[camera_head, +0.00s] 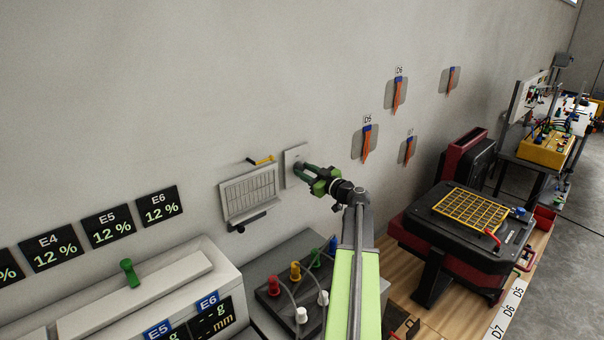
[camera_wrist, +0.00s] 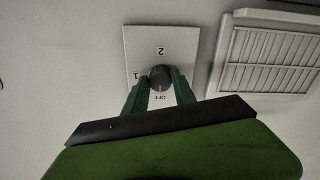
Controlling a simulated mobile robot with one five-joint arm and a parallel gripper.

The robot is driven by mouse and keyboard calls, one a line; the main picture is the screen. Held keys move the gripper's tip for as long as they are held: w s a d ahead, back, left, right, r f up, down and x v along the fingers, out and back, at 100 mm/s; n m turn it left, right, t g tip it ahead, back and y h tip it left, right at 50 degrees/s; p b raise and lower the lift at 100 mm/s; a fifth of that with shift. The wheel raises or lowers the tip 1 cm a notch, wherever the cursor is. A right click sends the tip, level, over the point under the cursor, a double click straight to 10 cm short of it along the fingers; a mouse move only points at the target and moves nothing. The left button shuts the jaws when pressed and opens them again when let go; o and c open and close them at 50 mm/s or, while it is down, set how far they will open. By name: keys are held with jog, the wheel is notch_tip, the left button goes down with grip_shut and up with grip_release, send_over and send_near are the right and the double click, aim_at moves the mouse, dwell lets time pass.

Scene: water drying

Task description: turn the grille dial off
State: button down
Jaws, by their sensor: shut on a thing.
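The dial (camera_wrist: 160,77) is a dark round knob on a pale wall plate (camera_wrist: 135,42). In the wrist view the plate carries the marks 1, 2 and OFF, with OFF nearest my gripper. Which mark the knob points at is hard to tell. My gripper (camera_wrist: 160,88) has its two green fingers on either side of the knob and is shut on it. In the head view my gripper (camera_head: 300,171) reaches the plate (camera_head: 291,157) on the wall, and its fingers hide the knob. The slatted grille (camera_head: 249,194) is on the wall just left of the plate; it also shows in the wrist view (camera_wrist: 268,58).
A yellow-handled item (camera_head: 261,160) is on the wall above the grille. Below stands a dark box (camera_head: 272,303) with coloured knobs, beside a pale cabinet (camera_head: 190,270) with a green handle. A black machine (camera_head: 465,235) with a yellow grid stands at right.

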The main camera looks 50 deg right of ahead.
dwell(0.5)
jog(key=c, duration=1)
grip_release()
jog(key=shift+w, duration=0.1)
jog(key=shift+c, duration=0.2)
jog(key=s+a, duration=0.1)
jog(key=s, duration=1.6)
jog(key=shift+s, duration=0.25)
jog(key=shift+a, duration=0.15)
